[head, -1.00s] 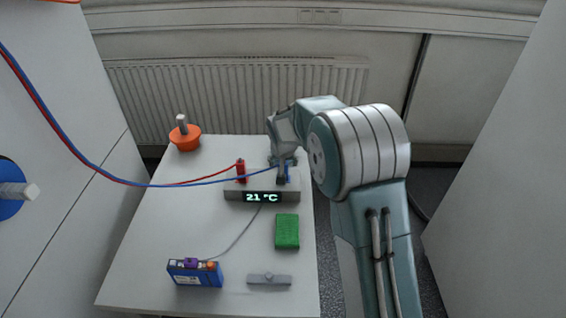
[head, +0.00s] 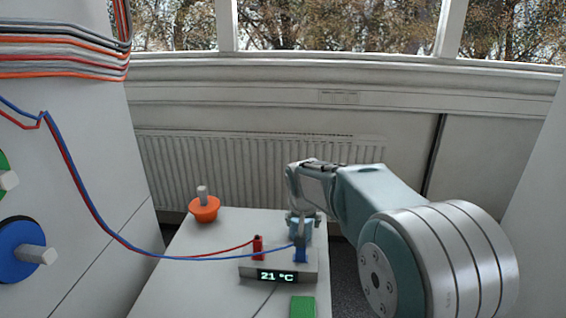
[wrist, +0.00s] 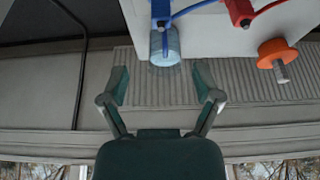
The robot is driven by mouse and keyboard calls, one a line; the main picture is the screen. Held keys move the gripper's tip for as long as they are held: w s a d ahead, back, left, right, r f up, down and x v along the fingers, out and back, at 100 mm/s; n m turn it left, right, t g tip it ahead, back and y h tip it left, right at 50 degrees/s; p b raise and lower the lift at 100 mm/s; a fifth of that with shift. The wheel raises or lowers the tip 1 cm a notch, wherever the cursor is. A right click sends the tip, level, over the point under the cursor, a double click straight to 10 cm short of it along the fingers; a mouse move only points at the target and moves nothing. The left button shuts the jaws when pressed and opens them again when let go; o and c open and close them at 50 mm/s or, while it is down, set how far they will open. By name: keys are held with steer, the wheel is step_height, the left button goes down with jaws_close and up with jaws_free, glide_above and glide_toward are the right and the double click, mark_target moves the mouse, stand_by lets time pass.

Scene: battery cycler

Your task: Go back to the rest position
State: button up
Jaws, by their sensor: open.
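My gripper (wrist: 162,84) is open and empty in the wrist view, its two fingers apart. In the head view the end of my arm (head: 302,190) hangs over the back of the white table, just behind the blue plug (head: 301,252). The blue plug stands in the box with the 21 °C display (head: 250,272), with a blue cable on it. In the wrist view the blue plug (wrist: 160,12) and a pale blue cylinder (wrist: 165,46) lie beyond the fingers, apart from them. My fingertips are hard to make out in the head view.
A red plug (head: 258,248) sits in the same box. An orange knob (head: 204,208) stands at the table's back left. A green block (head: 302,306) is at the lower edge. Cables hang from the left cabinet (head: 90,180). A radiator (head: 235,165) is behind.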

steer(key=s+d+r, duration=0.3)
steer(key=s+r, duration=0.1)
steer(key=s, duration=0.4)
steer(key=s+d+r, duration=0.2)
steer(key=s+r, duration=0.2)
steer(key=s, duration=0.4)
steer(key=s+d+f+n+t, duration=0.1)
steer(key=s+d, duration=0.1)
steer(key=s, duration=1.5)
steer(key=shift+s+d+f+n+y, duration=0.2)
steer(key=shift+f+n+y, duration=0.1)
steer(key=shift+f, duration=0.05)
